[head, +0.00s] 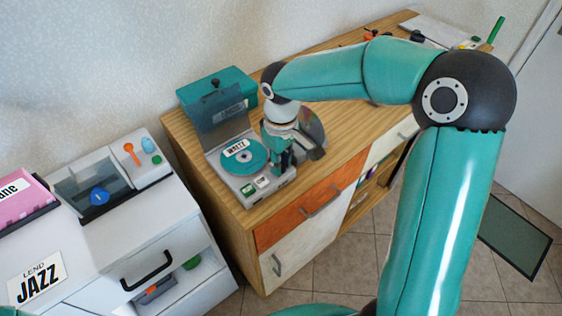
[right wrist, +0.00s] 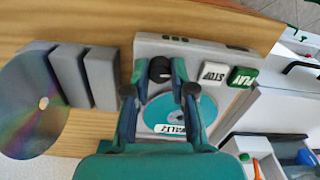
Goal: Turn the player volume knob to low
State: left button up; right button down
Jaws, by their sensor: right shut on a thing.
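The player (head: 228,185) is a light grey box on the wooden cabinet, its dark clear lid (head: 221,125) raised. A teal disc marked WALTZ (head: 258,157) lies in it, and also shows in the right wrist view (right wrist: 157,107). My right gripper (head: 283,165) is over the player's right front part. In the right wrist view my gripper (right wrist: 160,84) is shut on the black round volume knob (right wrist: 160,67), one finger on each side. The knob's pointer cannot be made out. My left gripper is not in view.
A white STOP button (right wrist: 213,73) and a green PLAY button (right wrist: 242,77) are beside the knob. A shiny disc (right wrist: 32,105) leans by grey blocks (right wrist: 70,75). A teal box (head: 240,83) stands behind. A white unit (head: 150,235) is at the left.

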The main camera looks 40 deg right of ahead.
jog(key=c, duration=1)
grip_release()
notch_tip(320, 180, up, 12)
